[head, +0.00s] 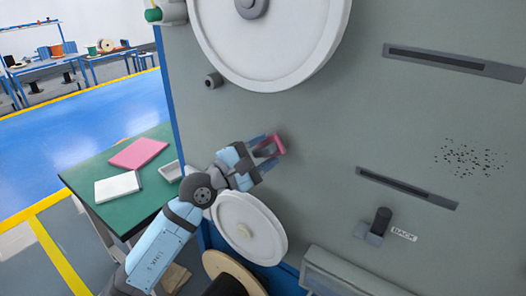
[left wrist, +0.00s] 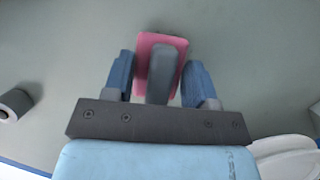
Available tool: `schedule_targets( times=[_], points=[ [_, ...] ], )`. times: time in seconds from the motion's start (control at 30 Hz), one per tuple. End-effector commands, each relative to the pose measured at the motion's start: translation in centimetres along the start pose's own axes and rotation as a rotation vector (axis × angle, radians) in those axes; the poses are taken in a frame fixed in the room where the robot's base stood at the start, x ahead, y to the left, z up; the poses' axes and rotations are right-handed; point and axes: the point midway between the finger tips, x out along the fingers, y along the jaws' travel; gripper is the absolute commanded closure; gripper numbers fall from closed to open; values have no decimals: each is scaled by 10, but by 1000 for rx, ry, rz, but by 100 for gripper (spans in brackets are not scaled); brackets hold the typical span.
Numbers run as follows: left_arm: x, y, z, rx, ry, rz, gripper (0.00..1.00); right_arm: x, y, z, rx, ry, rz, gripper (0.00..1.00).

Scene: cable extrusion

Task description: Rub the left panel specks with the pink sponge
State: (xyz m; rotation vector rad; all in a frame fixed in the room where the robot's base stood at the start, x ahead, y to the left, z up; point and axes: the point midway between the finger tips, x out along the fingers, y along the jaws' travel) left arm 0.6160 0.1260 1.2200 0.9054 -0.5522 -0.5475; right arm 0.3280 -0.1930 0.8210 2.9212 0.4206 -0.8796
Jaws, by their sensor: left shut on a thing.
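My left gripper (head: 263,155) is shut on the pink sponge (head: 277,143), beside the grey panel (head: 330,130) between the large and small white wheels. In the left wrist view the sponge (left wrist: 145,62) shows between the blue fingers of the gripper (left wrist: 158,80), with a grey grip on its back. The sponge is at or very close to the panel face; I cannot tell if it touches. Faint dark marks show at its top edge in the left wrist view. A patch of black specks (head: 468,158) is on the panel at the right. My right gripper is not in view.
A large white wheel (head: 265,45) is above the gripper and a smaller one (head: 250,228) below. A black knob (head: 213,80) and a lever marked BACK (head: 378,222) stick out. A green table (head: 115,185) holds a pink pad (head: 138,153), a white block and a tray.

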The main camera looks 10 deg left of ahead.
Motion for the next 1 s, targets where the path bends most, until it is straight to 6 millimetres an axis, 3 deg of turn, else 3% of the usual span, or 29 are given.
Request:
schedule_targets(
  times=[1.0],
  points=[
    [19,0,-8,0,0,0,67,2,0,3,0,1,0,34]
  ],
)
